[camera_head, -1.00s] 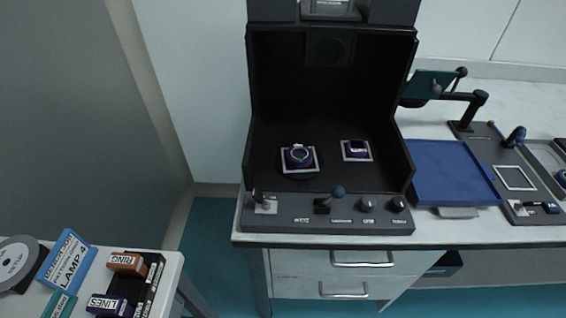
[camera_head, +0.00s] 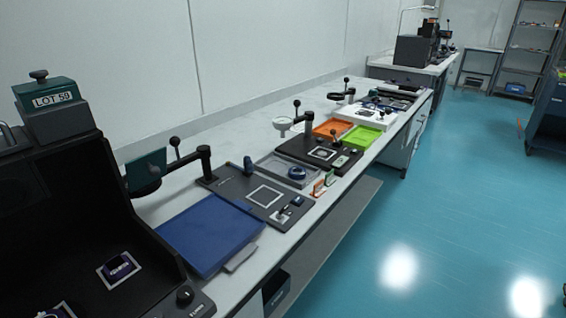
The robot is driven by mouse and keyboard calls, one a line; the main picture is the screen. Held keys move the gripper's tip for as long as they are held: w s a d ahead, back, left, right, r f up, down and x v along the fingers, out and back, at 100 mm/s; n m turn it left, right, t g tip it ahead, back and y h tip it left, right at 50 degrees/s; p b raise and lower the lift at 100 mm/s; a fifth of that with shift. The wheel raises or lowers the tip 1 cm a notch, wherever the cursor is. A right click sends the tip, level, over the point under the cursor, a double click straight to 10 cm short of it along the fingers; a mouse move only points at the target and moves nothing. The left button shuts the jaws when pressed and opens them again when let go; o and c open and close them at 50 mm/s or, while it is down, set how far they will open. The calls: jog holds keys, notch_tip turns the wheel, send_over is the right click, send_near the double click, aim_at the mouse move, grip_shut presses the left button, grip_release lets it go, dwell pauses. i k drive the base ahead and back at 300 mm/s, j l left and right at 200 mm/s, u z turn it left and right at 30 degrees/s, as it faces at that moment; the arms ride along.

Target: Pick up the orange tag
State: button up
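A small upright orange tag (camera_head: 318,187) stands near the front edge of the long bench, close to the middle of the view. A similar small green tag (camera_head: 329,178) stands just behind and to the right of it. The tags are small here, and any writing on them cannot be read. My gripper is not in view.
A blue tray (camera_head: 210,235) and dark boards (camera_head: 262,190) lie left of the tags. An orange tray (camera_head: 332,128) and a green tray (camera_head: 361,137) lie farther along. A black booth (camera_head: 60,190) stands at left. The teal floor (camera_head: 430,230) at right is clear.

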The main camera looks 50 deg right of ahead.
aim_at(318, 190)
jog(key=z, duration=1)
